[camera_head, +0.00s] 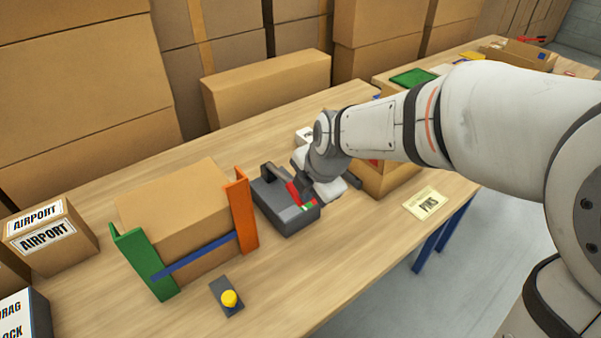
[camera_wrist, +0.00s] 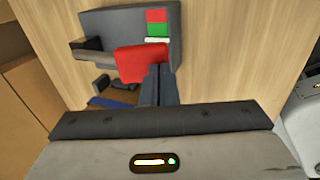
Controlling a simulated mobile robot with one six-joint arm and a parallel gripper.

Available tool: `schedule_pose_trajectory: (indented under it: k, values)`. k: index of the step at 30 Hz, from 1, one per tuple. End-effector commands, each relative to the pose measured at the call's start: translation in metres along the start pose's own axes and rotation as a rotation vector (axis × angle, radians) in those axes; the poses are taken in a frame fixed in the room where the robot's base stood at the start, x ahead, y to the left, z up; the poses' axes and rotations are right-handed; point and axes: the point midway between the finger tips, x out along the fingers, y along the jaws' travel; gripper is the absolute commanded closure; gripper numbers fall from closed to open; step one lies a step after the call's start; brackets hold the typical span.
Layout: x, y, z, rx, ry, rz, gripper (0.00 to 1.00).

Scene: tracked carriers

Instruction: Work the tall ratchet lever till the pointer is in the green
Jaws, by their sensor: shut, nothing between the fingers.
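The ratchet unit is a dark grey box (camera_head: 285,215) on the table, also in the wrist view (camera_wrist: 112,28). Its lever has a red grip (camera_wrist: 143,63), which shows in the head view too (camera_head: 293,193). A gauge strip (camera_wrist: 157,27) on the box has a red patch, a green patch and a white band; I cannot tell whether the white band is the pointer. My gripper (camera_wrist: 158,75) is shut and empty, its fingertips close beside the red grip; I cannot tell whether they touch it. In the head view my wrist hides part of the box's right side.
Left of the box, a carton (camera_head: 175,205) stands between a green bracket (camera_head: 143,262) and an orange bracket (camera_head: 241,212), with a blue bar across. A yellow knob (camera_head: 229,298) on a dark plate is near the front edge. A paper card (camera_head: 425,203) lies right.

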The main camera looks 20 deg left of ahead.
Motion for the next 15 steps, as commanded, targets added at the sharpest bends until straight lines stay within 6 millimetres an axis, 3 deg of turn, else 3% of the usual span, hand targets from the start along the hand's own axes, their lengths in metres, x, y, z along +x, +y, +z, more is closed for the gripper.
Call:
schedule_pose_trajectory:
  k: [15]
  values:
    - [0.0134,-0.0077,-0.0087,-0.016,0.009,-0.007,1.0]
